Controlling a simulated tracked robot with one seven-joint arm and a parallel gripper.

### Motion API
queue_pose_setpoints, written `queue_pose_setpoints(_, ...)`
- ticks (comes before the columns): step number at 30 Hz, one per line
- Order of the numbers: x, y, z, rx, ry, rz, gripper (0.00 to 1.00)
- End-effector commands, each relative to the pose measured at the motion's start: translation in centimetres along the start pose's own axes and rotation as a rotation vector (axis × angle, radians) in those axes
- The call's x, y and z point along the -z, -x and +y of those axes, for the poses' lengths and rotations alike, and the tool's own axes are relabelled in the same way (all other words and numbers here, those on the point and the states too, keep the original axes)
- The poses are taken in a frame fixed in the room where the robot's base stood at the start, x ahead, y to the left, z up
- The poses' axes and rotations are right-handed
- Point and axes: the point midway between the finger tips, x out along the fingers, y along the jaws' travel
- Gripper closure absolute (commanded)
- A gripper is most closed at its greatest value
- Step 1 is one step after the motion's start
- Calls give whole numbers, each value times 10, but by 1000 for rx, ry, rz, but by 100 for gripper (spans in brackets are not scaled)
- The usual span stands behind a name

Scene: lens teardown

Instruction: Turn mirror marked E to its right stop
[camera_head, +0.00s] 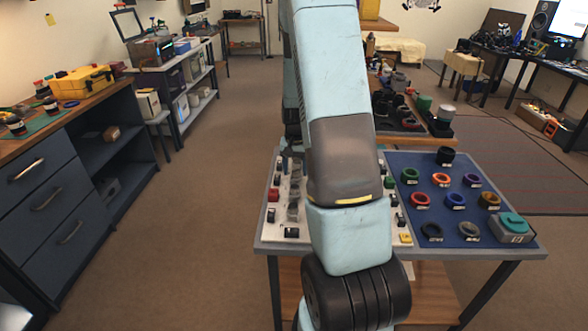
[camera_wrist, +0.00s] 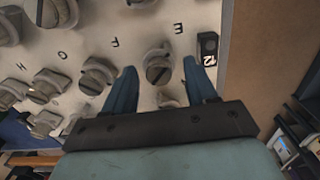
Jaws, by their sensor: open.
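The mirror marked E (camera_wrist: 158,62) is a grey-beige round mount with a dark slotted face on a white board (camera_wrist: 90,18). Its printed letter E is just above and to the right of it in the wrist view. My gripper (camera_wrist: 159,66) is open, with one blue finger on each side of this mount in that view. I cannot tell whether the fingers touch it or how far above it they are. In the head view my arm hides the gripper and much of the board.
A similar mount marked F (camera_wrist: 98,74) is left of my left finger. A black block labelled 12 (camera_wrist: 208,45) stands close to my right finger, near the board's edge. More mounts are further left. A blue mat (camera_head: 405,170) with several coloured rings is right of my arm.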

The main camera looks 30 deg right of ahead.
Motion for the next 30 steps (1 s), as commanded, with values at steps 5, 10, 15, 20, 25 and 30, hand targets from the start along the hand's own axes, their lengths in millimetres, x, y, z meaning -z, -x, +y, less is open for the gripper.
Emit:
queue_pose_setpoints(5, 1, 22, 0, 1, 0, 4, 43)
queue_pose_setpoints(10, 1, 55, -1, 1, 1, 4, 43)
queue_pose_setpoints(15, 2, 88, -2, 2, 1, 5, 43)
queue_pose_setpoints(20, 2, 114, -2, 1, 1, 4, 43)
queue_pose_setpoints(25, 2, 130, -1, 0, 1, 3, 43)
queue_pose_setpoints(30, 2, 134, -1, 0, 1, 1, 43)
